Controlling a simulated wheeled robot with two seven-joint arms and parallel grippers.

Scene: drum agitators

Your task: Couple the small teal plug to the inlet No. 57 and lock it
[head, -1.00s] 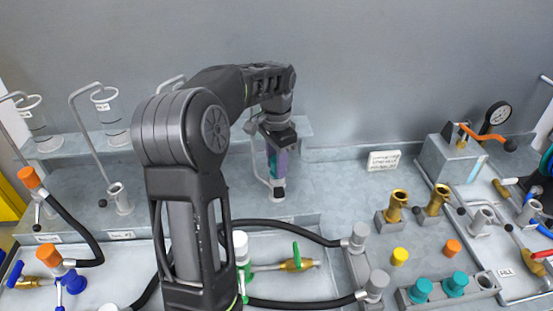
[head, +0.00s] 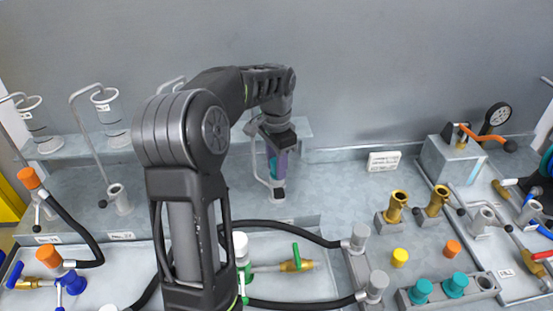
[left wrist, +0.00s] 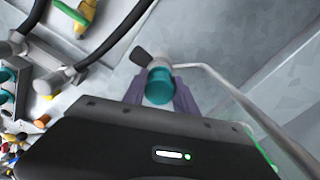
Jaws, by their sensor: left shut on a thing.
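My left gripper (head: 277,182) is shut on the small teal plug (left wrist: 158,88), which sits between its purple fingers. In the head view only a sliver of teal (head: 271,165) shows beside a finger. The plug is over the mouth of a grey upright inlet (head: 279,192) on the back ledge. In the left wrist view the inlet's grey collar (left wrist: 158,64) lies right against the plug, with a dark-knobbed lever sticking out beside it. I cannot tell how deep the plug sits. No number is readable at this inlet. My right gripper is not in view.
A thin bent metal pipe (left wrist: 232,88) runs close beside the inlet. Another grey inlet (head: 119,198) stands on the ledge to the left. Two larger teal caps (head: 455,284) sit in a rack at front right.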

